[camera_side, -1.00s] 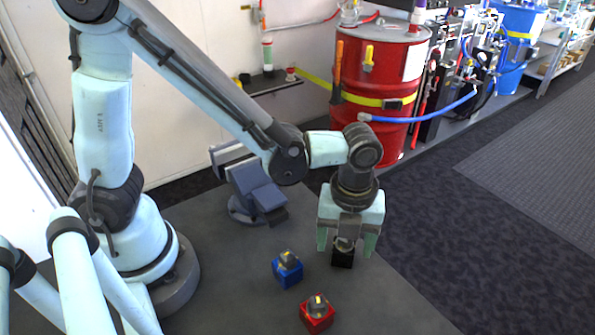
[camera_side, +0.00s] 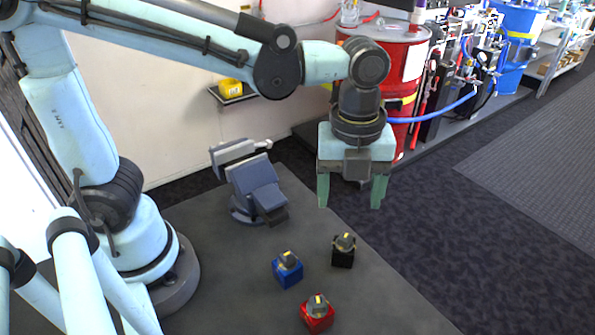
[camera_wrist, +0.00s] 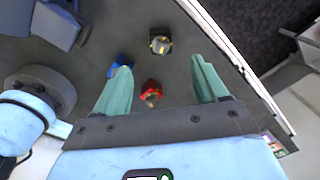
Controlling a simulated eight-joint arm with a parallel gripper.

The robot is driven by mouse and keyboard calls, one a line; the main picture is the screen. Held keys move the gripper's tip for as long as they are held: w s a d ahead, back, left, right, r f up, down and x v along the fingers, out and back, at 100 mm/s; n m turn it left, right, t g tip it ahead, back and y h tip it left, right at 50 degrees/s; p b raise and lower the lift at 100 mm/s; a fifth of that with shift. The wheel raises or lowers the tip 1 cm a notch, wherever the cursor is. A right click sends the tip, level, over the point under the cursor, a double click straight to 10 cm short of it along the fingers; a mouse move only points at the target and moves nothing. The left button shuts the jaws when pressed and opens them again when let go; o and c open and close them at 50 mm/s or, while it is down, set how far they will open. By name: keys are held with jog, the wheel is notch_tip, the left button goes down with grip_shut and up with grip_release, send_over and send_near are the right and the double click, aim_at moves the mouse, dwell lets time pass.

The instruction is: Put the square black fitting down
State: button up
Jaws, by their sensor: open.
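The square black fitting (camera_side: 343,258) stands upright on the dark table, its grey knob with a yellow mark on top. It also shows in the wrist view (camera_wrist: 160,41), beyond my fingertips. My gripper (camera_side: 350,197) is open and empty, well above the black fitting and apart from it. Its two green fingers also show in the wrist view (camera_wrist: 160,70), spread wide with nothing between them.
A blue fitting (camera_side: 287,270) stands left of the black one and a red fitting (camera_side: 317,316) stands nearer the front. A grey vise (camera_side: 257,190) sits at the back of the table (camera_side: 215,290). A red drum (camera_side: 408,75) stands behind.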

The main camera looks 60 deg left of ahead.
jog(key=a+n+t, duration=0.3)
jog(key=a+n, duration=0.4)
jog(key=n, duration=0.6)
jog(key=s+a+n+t, duration=0.1)
jog(key=a+n+t, duration=0.2)
jog(key=a+n, duration=0.4)
jog(key=n, duration=0.5)
jog(key=shift+a+r+n+t, duration=0.15)
jog(key=shift+r+n+t, duration=0.05)
jog(key=shift+n+t, duration=0.2)
